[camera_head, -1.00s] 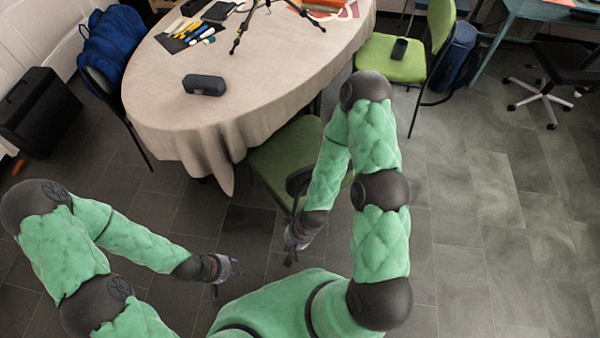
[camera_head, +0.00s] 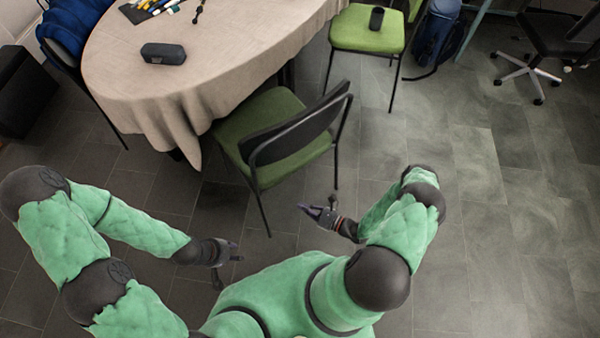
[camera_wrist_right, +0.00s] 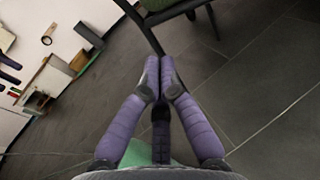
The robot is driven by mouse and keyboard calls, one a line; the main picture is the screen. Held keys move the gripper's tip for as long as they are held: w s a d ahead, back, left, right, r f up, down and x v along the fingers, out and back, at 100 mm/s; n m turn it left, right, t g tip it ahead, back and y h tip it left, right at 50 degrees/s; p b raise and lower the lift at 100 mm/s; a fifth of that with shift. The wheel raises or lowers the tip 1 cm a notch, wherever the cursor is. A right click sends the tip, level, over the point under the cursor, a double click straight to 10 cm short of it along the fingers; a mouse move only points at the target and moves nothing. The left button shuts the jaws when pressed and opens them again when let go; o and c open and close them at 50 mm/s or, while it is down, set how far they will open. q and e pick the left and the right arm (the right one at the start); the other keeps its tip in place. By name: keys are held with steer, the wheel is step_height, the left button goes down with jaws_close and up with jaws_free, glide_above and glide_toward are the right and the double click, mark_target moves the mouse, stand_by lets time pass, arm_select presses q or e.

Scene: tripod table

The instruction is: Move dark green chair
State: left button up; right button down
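The dark green chair (camera_head: 235,128) stands upright at the table's near right side in the head view, with its black backrest (camera_head: 298,132) towards me. Its seat partly reaches the tablecloth edge. My right gripper (camera_head: 309,211) is below and right of the backrest, apart from it and empty. The right wrist view shows its purple fingers (camera_wrist_right: 159,72) with tips together, and a chair leg (camera_wrist_right: 148,30) and green seat edge beyond them. My left gripper (camera_head: 236,252) hangs lower left of the chair, apart from it, with nothing visible in it; its finger gap is unclear.
The clothed table (camera_head: 125,90) carries a dark speaker-like box (camera_head: 163,53). A lighter green chair (camera_head: 362,35) with a dark object on it stands at the back. A blue backpack (camera_head: 437,30) and office chair (camera_head: 530,70) are further right. The right floor (camera_head: 480,220) is clear.

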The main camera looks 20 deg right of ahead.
steer(key=d+f+m+t+h, duration=0.35)
steer(key=d+m+h, duration=0.2)
steer(key=d, duration=0.45)
steer(key=w+a+r+h+b, duration=0.1)
steer(key=w+a, duration=0.2)
steer(key=w, duration=1)
steer(key=shift+w+n, duration=0.35)
